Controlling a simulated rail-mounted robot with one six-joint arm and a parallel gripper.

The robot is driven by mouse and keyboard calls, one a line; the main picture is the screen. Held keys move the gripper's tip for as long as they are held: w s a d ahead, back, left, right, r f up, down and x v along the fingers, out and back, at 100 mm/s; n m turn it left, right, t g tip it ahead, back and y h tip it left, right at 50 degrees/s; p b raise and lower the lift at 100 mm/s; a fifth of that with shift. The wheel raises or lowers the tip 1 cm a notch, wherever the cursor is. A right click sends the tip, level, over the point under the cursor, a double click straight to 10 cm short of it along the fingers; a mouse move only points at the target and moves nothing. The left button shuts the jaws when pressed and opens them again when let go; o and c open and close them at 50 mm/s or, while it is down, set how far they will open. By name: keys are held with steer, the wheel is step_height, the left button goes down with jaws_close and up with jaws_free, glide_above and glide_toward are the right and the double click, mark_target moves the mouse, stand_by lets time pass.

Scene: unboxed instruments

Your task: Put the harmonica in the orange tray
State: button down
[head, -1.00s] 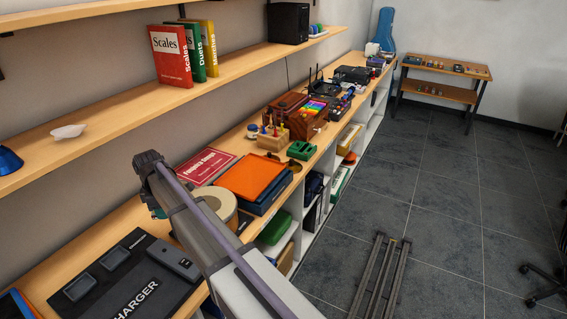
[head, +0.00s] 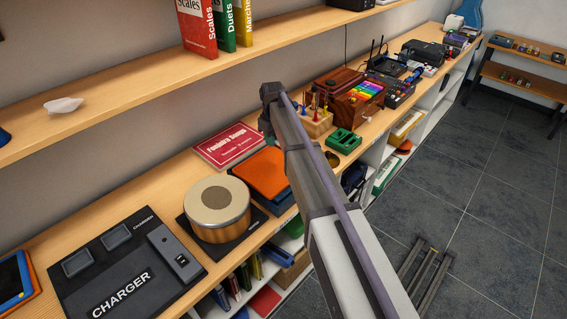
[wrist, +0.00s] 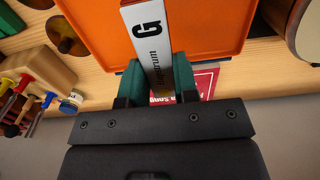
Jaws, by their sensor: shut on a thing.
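The harmonica (wrist: 148,40) is a pale bar with a black G, held between the green fingertips of my gripper (wrist: 157,78) in the wrist view. The orange tray (wrist: 95,30) lies behind the harmonica in that view, which overlaps it; the height between them is hard to tell. In the head view the orange tray (head: 258,172) sits on a dark blue thing on the bench, its right side covered by my arm. The fingers and harmonica are hidden in the head view.
A red songbook (head: 228,146) lies behind the tray. A round drum (head: 217,205) and a charger (head: 125,275) stand to the left. A wooden block of tools (head: 316,122) and a green holder (head: 343,140) are to the right. A shelf (head: 130,85) runs above the bench.

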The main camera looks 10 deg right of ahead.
mark_target(274, 165)
step_height(274, 165, down, 10)
steer(key=b, duration=0.9)
steer(key=shift+f+b, duration=0.2)
steer(key=shift+b, duration=0.15)
steer(key=shift+r+p, duration=0.3)
steer(key=shift+f, duration=0.25)
steer(key=c, duration=0.9)
jaws_free()
steer(key=shift+r, duration=0.1)
